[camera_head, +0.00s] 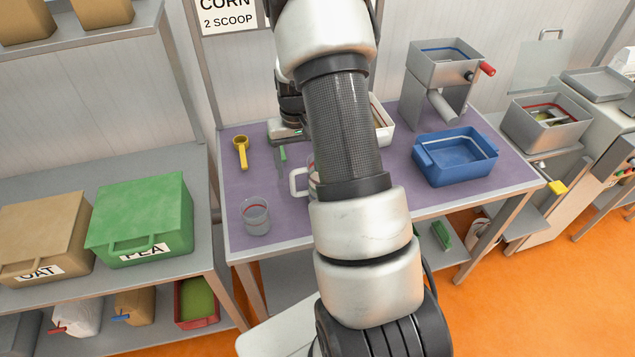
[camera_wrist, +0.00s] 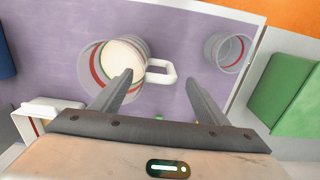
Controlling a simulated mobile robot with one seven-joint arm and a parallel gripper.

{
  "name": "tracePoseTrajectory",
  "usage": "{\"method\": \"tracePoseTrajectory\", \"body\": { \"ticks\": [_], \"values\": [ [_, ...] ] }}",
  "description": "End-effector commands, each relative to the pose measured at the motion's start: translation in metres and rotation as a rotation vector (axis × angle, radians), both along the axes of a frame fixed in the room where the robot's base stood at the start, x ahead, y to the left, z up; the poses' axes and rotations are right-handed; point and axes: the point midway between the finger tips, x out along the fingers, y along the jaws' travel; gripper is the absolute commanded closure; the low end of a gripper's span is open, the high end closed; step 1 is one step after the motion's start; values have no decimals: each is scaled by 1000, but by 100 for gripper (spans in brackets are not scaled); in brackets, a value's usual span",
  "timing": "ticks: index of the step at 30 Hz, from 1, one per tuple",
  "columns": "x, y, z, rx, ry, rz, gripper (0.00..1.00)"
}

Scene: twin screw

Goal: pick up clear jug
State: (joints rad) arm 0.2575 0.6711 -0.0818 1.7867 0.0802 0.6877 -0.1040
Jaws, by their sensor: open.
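The clear jug (camera_wrist: 122,60) stands on the purple table top. It has a see-through wall, a red band, a cream-coloured round area in its middle and a white handle (camera_wrist: 162,71). In the head view my arm hides most of it; the white handle (camera_head: 298,182) shows left of the arm. My gripper (camera_wrist: 159,76) is open and empty above the table. In the wrist view the handle appears between the two fingertips, and the left finger overlaps the jug's edge. I cannot tell the height gap.
A clear cup (camera_head: 255,216) without a visible handle stands left of the jug. A yellow scoop (camera_head: 241,152) lies behind it. A blue tub (camera_head: 455,157) and a metal hopper machine (camera_head: 440,80) stand to the right. A green PEA bin (camera_head: 140,218) is on the left bench.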

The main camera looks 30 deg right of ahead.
Motion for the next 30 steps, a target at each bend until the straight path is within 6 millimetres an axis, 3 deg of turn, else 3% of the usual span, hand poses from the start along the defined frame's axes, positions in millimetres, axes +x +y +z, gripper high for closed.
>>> {"method": "tracePoseTrajectory", "body": {
  "ticks": [3,11,19,28,30],
  "values": [
    [0,0,-19,1,2,0,32],
    [-2,0,-37,1,2,0,32],
    [-5,0,-75,1,2,0,32],
    [-4,0,-82,0,-1,0,32],
    [-4,0,-82,0,-1,0,40]
  ]
}}
